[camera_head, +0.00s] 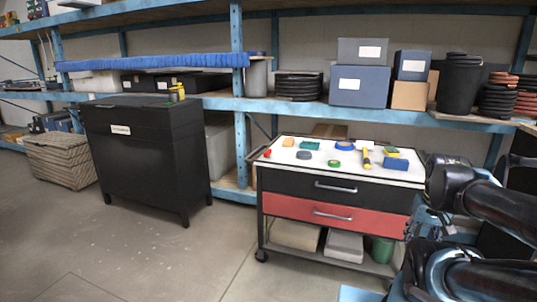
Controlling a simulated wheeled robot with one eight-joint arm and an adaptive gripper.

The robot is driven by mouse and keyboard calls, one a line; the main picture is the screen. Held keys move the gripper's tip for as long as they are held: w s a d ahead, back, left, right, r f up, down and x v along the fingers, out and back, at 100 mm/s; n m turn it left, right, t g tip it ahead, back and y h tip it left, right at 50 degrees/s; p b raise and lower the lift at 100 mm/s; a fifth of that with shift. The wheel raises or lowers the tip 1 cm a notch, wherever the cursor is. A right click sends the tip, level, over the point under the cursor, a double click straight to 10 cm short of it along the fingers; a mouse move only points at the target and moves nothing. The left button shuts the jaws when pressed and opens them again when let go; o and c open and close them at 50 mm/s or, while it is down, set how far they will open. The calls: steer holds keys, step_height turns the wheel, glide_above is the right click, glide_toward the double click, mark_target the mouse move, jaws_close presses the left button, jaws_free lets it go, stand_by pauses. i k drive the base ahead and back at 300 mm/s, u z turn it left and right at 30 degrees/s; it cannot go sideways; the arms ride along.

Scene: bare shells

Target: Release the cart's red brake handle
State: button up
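The cart (338,182) stands right of centre, with a white top, a black drawer, a red drawer and a low shelf. A small red piece (267,153) shows at the left end of its top edge. It may be the red brake handle, but it is too small to tell its shape or position. A dark caster (261,255) shows under the cart's front left corner. My black arm links come in from the right, beside and partly in front of the cart's right end. My gripper cannot be made out, and nothing of mine is near the red piece.
Tapes, a yellow-handled tool and small boxes lie on the cart's top. A black cabinet (146,150) stands to the left, with a wicker chest (62,160) beyond it. Blue shelving (241,80) runs behind. The grey floor (160,255) in front and left of the cart is clear.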

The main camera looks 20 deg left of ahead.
mark_target(267, 153)
steer(key=k, duration=0.45)
steer(key=u, duration=0.65)
steer(key=i, duration=1.4)
